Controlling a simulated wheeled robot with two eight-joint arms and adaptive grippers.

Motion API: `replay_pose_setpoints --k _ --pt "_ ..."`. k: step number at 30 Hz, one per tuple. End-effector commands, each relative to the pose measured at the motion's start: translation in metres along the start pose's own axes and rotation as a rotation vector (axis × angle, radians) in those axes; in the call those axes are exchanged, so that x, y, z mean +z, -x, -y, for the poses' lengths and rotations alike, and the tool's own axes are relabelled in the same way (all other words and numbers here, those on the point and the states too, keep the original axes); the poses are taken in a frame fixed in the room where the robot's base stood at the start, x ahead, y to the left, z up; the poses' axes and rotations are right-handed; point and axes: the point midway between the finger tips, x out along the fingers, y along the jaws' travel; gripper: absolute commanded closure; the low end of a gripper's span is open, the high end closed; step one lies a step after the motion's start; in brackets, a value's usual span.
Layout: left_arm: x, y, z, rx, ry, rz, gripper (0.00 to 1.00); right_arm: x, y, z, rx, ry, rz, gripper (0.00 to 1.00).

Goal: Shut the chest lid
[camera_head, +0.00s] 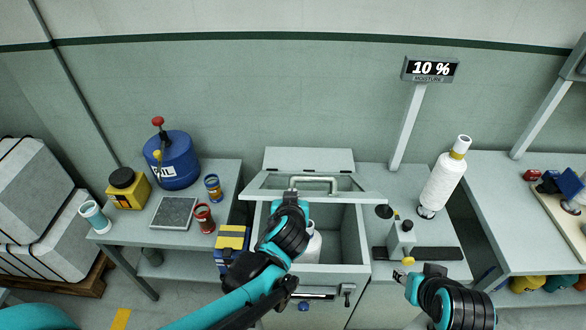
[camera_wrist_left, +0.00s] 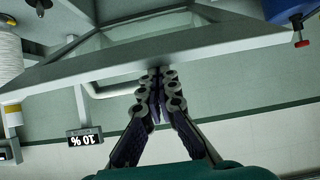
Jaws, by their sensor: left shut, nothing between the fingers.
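The grey chest (camera_head: 343,240) stands in the middle, its inside visible from above. Its framed lid (camera_head: 360,196) is raised and tilted at the back, with a pale bar handle (camera_head: 332,180). My left gripper (camera_head: 292,190) is shut and empty at the lid, by the left end of the handle. In the left wrist view its closed fingertips (camera_wrist_left: 157,76) are close to the lid's edge (camera_wrist_left: 215,45); I cannot tell whether they touch. A white bottle (camera_head: 312,246) in the chest is partly hidden by my left arm. My right gripper (camera_head: 403,270) is right of the chest; its finger opening is unclear.
The left table (camera_head: 150,235) holds a blue drum (camera_head: 178,163), a yellow container (camera_head: 130,190), a grey plate (camera_head: 174,213) and cups. Right of the chest stand a white roll (camera_head: 441,185), a small grey device (camera_head: 402,235) and a 10 % display (camera_head: 430,70).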

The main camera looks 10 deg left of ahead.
Motion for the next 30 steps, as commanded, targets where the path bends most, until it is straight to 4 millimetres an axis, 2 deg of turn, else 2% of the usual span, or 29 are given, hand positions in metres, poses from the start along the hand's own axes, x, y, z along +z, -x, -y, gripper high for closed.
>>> replay_pose_setpoints --k 1,3,9,15,21,30 --pt "0.03 -0.003 -0.001 0.003 -0.003 0.0 1.0 0.013 -0.018 0.0 0.0 0.0 0.0 0.6" --pt "0.056 -0.003 -0.001 0.003 -0.003 0.001 1.0 0.022 -0.031 0.0 0.0 0.0 0.0 0.6" --pt "0.124 -0.008 -0.001 0.002 -0.002 0.002 1.0 0.049 -0.069 0.0 0.0 0.0 0.0 0.6" --pt "0.179 -0.019 -0.001 0.001 -0.001 0.002 1.0 0.074 -0.104 0.0 0.0 0.0 0.0 0.6" --pt "0.217 -0.031 -0.001 0.001 -0.001 0.002 1.0 0.093 -0.13 0.0 0.0 0.0 0.0 0.6" --pt "0.243 -0.041 0.0 -0.001 0.0 0.003 1.0 0.107 -0.149 0.0 0.0 0.0 0.0 0.6"
